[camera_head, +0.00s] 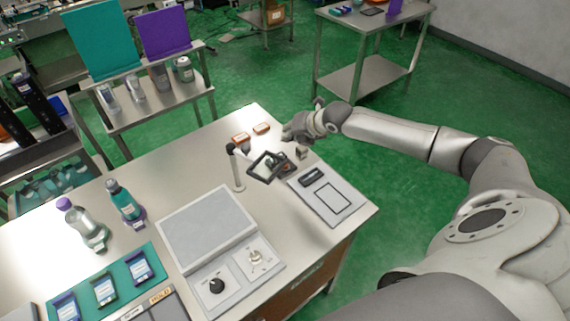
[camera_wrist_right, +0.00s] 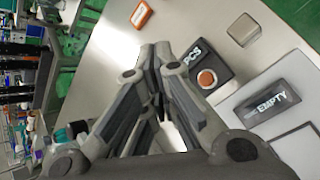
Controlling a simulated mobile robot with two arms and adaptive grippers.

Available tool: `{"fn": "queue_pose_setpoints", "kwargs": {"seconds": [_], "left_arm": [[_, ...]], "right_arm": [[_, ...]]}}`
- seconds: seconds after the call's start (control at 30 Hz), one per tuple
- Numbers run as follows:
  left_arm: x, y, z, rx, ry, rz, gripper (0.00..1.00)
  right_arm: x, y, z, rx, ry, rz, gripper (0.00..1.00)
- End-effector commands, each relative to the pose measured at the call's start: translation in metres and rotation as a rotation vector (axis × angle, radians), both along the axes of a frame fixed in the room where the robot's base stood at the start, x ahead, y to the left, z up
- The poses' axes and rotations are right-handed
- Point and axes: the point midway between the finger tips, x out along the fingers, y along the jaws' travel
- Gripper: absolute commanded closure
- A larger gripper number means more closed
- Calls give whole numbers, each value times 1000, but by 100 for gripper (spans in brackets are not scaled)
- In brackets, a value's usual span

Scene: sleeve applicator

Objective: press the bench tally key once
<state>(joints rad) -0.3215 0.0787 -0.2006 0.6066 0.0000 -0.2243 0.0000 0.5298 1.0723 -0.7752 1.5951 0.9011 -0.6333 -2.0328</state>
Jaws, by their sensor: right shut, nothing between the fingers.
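The tally key is a dark box labelled PCS with a round orange-brown button (camera_wrist_right: 207,78), just right of my right gripper's fingers in the right wrist view. In the head view the key (camera_head: 286,168) shows small and partly covered by a dark square frame. My right gripper (camera_head: 287,137) is above the far side of the bench, behind the key in the head view. In the wrist view its fingers (camera_wrist_right: 156,52) are shut and empty, apart from the button. The button's travel cannot be told. My left gripper is out of view.
The dark frame (camera_head: 252,172) is beside a white post (camera_head: 238,172). A grey block (camera_wrist_right: 243,28), an orange-topped item (camera_wrist_right: 142,14) and a plate marked EMPTY (camera_wrist_right: 265,104) lie around the key. Bottles (camera_head: 124,202) and a grey panel (camera_head: 205,228) occupy the bench's left and front.

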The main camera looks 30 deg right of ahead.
Motion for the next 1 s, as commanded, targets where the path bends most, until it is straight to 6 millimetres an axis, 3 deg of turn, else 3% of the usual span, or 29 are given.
{"fn": "queue_pose_setpoints", "kwargs": {"seconds": [0.13,0.33,0.43,0.63,0.8,1.0], "left_arm": [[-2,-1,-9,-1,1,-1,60],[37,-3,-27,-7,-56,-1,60],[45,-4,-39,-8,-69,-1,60],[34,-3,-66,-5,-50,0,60],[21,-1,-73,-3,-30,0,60],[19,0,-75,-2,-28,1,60]], "right_arm": [[0,1,-9,1,0,1,100],[0,1,-30,2,0,0,100],[0,1,-43,1,0,1,100],[0,1,-69,1,0,1,100],[1,1,-84,2,0,0,100],[1,1,-88,1,-1,1,100]]}}
